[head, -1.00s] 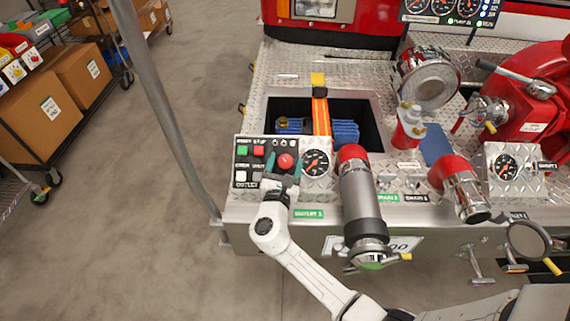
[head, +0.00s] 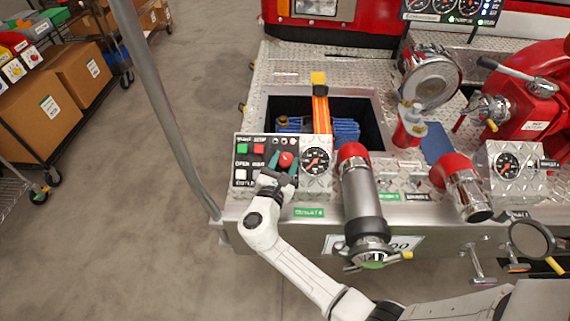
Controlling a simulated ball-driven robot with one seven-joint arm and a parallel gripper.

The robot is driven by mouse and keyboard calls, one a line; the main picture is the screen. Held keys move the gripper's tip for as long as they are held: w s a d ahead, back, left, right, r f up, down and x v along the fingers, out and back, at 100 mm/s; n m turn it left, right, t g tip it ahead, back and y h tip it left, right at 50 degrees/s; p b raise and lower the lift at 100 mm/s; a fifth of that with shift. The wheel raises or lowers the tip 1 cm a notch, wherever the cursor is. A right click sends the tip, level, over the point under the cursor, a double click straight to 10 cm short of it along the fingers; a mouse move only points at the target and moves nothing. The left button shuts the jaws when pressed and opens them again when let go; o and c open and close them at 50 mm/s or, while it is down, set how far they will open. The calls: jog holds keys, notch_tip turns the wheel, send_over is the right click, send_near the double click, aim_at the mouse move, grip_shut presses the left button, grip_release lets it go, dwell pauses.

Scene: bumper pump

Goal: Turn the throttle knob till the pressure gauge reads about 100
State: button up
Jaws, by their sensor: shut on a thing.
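The red throttle knob (head: 286,159) sits on the dark control panel on the bumper's left part. My gripper (head: 282,165) reaches it from below, with its teal fingers shut on either side of the knob. The pressure gauge (head: 316,161) is a round black dial just right of the knob. Its needle is too small to read with certainty.
Green, red and white buttons (head: 242,148) are left of the knob. A hose fitting with a red collar (head: 354,151) stands close right of the gauge. An open bay (head: 372,118) lies behind the panel. A grey pole (head: 165,100) rises at left.

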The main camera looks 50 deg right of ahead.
jog(key=shift+w+m+g+h+b, duration=0.15)
jog(key=shift+m+g+b, duration=0.2)
jog(key=shift+m+g, duration=0.7)
jog(key=shift+m+g+h+b, duration=0.15)
jog(key=shift+m+g+b, duration=0.2)
jog(key=shift+m+g, duration=0.65)
jog(key=o, duration=1.1)
jog(key=shift+c, duration=0.2)
jog(key=s+a+b, duration=0.1)
jog(key=s+a, duration=0.1)
jog(key=a, duration=0.8)
jog(key=shift+a+r, duration=0.35)
